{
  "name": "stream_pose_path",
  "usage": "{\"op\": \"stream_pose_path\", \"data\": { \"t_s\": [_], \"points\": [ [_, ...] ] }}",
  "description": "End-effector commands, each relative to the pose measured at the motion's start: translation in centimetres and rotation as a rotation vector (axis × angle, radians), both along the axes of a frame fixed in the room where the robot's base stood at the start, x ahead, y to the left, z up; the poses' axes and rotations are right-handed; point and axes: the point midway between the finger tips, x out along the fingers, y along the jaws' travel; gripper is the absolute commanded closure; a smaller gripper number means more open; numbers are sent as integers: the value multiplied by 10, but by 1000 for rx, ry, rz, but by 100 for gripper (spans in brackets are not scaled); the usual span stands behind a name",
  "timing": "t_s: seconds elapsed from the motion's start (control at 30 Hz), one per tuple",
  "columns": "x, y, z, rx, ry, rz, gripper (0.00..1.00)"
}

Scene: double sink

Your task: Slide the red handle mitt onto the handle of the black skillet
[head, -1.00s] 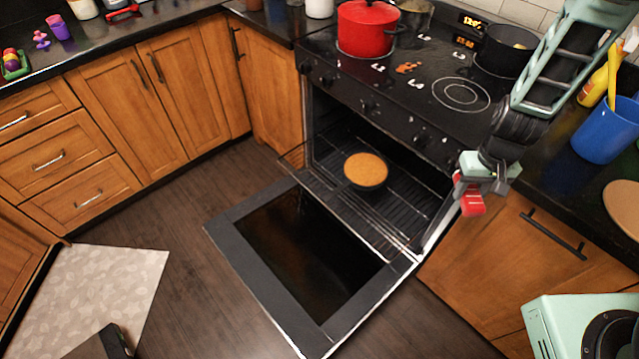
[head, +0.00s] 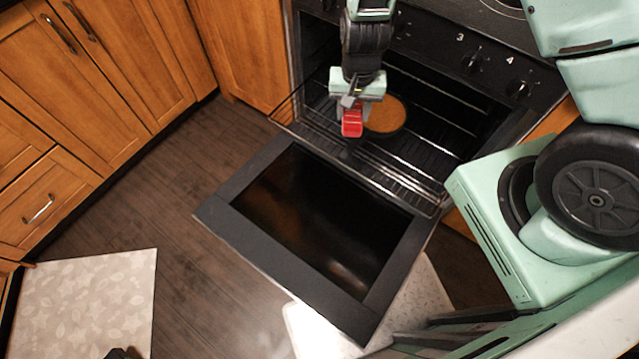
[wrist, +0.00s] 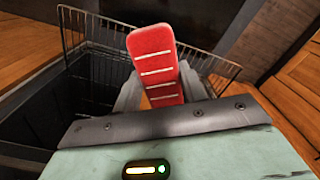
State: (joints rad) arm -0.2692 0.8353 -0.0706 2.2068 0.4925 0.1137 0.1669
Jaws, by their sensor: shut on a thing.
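The red handle mitt (head: 352,122) is held in my gripper (head: 351,103), which is shut on it. In the wrist view the red mitt (wrist: 156,65) with pale stripes sticks out from between the fingers (wrist: 158,98). The black skillet (head: 400,130) with a brown, baked-looking filling (head: 384,114) sits on the pulled-out oven rack. In the head view my gripper and the mitt cover the skillet's left side. The skillet's handle is mostly hidden; a dark piece may show just below the mitt. I cannot tell whether mitt and handle touch.
The wire oven rack (head: 420,180) extends out of the oven over the lowered oven door (head: 310,235). Wooden cabinets (head: 100,80) stand at the left. A pale mat (head: 90,310) lies on the dark floor, which is clear left of the door.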

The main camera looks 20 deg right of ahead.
Motion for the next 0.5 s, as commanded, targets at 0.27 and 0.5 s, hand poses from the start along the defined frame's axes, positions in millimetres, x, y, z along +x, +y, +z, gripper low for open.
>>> {"op": "stream_pose_path", "data": {
  "t_s": [0.27, 0.5],
  "points": [
    [-12, 39, -87, 0, 2, -207, 86],
    [-24, 68, -147, -1, 1, -388, 86]
  ]
}}
